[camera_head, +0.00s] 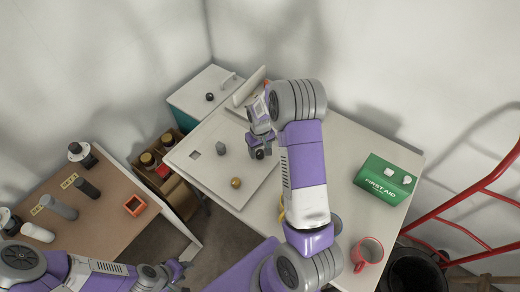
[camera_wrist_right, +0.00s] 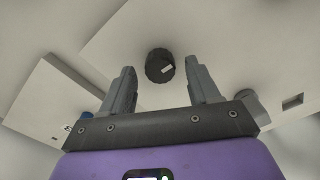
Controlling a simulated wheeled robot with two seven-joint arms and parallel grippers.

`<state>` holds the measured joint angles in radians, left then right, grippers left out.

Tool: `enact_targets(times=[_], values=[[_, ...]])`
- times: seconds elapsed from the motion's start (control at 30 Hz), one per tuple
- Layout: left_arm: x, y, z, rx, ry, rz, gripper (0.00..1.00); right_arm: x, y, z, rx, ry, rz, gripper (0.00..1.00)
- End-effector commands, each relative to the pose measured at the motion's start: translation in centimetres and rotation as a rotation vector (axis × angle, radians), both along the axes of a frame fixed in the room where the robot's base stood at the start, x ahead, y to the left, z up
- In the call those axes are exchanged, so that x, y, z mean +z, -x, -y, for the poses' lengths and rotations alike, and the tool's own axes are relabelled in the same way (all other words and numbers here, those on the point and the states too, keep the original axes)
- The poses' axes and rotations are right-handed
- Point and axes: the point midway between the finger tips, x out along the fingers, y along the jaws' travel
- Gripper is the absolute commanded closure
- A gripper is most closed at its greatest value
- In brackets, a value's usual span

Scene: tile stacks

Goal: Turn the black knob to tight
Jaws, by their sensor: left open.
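The black knob (camera_wrist_right: 160,66) shows in the right wrist view as a dark round cap with a white mark, on a pale panel. In the head view the knob (camera_head: 260,154) is partly covered by my right gripper (camera_head: 257,140). In the wrist view my right gripper (camera_wrist_right: 163,78) is open, with the knob between and just beyond its fingertips. No contact is visible. No tight marking is readable. My left gripper (camera_head: 180,273) is open and empty at the bottom, near the brown table's right corner, far from the knob.
The white panel (camera_head: 205,180) also bears a grey knob (camera_head: 221,148), a brass ball knob (camera_head: 236,183) and a square hole. A teal box (camera_head: 190,113) stands behind. A green first aid box (camera_head: 388,180) and red mug (camera_head: 367,254) are at right. Bottles stand on the brown table (camera_head: 100,220).

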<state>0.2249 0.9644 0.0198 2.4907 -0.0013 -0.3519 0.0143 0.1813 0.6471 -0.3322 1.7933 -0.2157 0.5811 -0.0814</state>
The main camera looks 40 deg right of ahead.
Motion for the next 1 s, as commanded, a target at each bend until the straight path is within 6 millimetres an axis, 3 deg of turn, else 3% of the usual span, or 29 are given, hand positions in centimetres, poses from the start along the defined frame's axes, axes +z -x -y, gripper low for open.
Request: enact_targets(times=[0.27, 0.7, 1.0], values=[[0.1, 0.0, 0.0, 0.0, 0.0, 0.0, 0.57, 0.4, 0.1, 0.0, 0.0, -0.002, -0.003, 0.39], [1.7, 0.0, 0.0, 0.0, 0.0, 0.0, 0.57, 6.9, 0.0, 0.0, 0.0, -0.001, -0.002, 0.39], [1.7, 0.0, 0.0, 0.0, 0.0, 0.0, 0.57, 7.5, 0.1, 0.0, 0.0, 0.0, -0.002, 0.39]])
